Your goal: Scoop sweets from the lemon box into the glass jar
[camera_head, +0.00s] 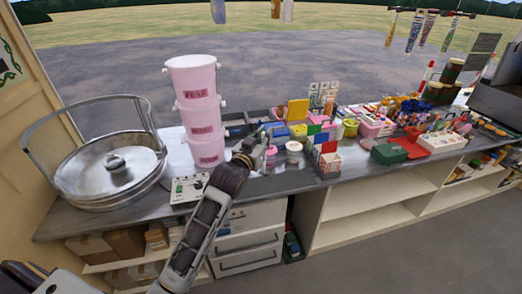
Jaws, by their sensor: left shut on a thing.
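My left gripper (262,143) is over the counter, just right of the pink bucket stack. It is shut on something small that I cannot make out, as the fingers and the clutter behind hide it. A small pink jar or tub (270,158) is right beside its fingers; I cannot tell whether they touch. A pale lidded jar (293,149) stands just to the right; I cannot tell if it is the glass jar. A yellow box or panel (298,109) stands behind; I cannot tell if it is the lemon box. No scoop is clearly visible. My right gripper is not in view.
Pink stacked buckets (202,122) stand left of my gripper. A large metal pan (108,172) fills the counter's left end. A control box (187,189) sits at the front edge. Many small boxes and a green case (389,153) crowd the right side.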

